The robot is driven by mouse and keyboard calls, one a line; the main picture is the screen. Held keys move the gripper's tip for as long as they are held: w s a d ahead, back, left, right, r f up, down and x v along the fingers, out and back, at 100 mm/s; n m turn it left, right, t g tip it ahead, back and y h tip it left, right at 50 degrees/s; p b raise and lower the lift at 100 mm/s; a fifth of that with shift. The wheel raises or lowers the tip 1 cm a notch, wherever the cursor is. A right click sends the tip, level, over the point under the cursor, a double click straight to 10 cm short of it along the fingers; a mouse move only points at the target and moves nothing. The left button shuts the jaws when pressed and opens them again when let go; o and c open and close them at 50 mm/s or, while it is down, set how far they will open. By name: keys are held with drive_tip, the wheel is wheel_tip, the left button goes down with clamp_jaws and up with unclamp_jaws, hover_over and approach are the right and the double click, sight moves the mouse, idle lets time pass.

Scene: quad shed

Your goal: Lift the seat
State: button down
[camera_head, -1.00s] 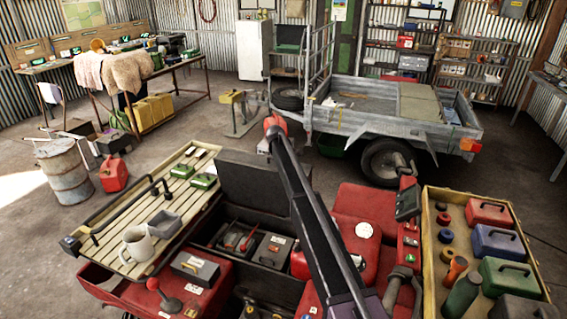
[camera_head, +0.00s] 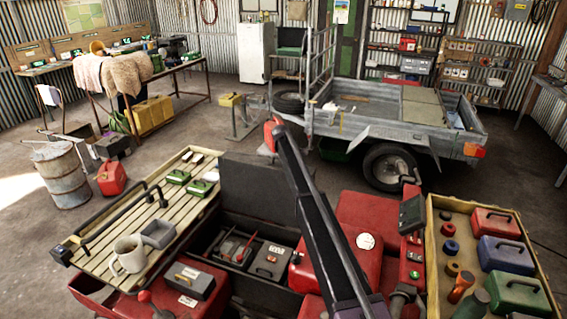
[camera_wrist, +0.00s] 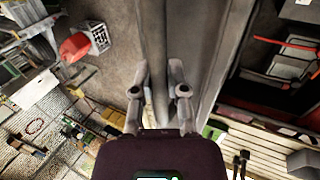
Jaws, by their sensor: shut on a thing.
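The quad's seat (camera_head: 252,188) is a dark flat panel, seen in the head view standing steeply tilted up behind an open compartment. In the wrist view the seat (camera_wrist: 203,45) is a grey-brown slab running up the middle of the picture. My gripper (camera_wrist: 158,78) is shut on its edge, one finger on each side. In the head view my arm crosses in front of the seat's right side, and my gripper cannot be made out there.
The open compartment (camera_head: 262,222) holds a battery and tools. A slatted rack (camera_head: 108,240) with a mug (camera_head: 129,254) and green boxes lies left of the seat. A wooden crate (camera_head: 434,270) of toolboxes stands right. A trailer (camera_head: 400,130) stands behind, with open floor between.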

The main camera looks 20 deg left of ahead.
drive_tip(key=shift+w+d+f, duration=0.15)
drive_tip(key=shift+w, duration=0.65)
drive_tip(key=c, duration=0.6)
unclamp_jaws()
drive_tip(key=shift+c, duration=0.2)
drive_tip(key=shift+s, duration=0.25)
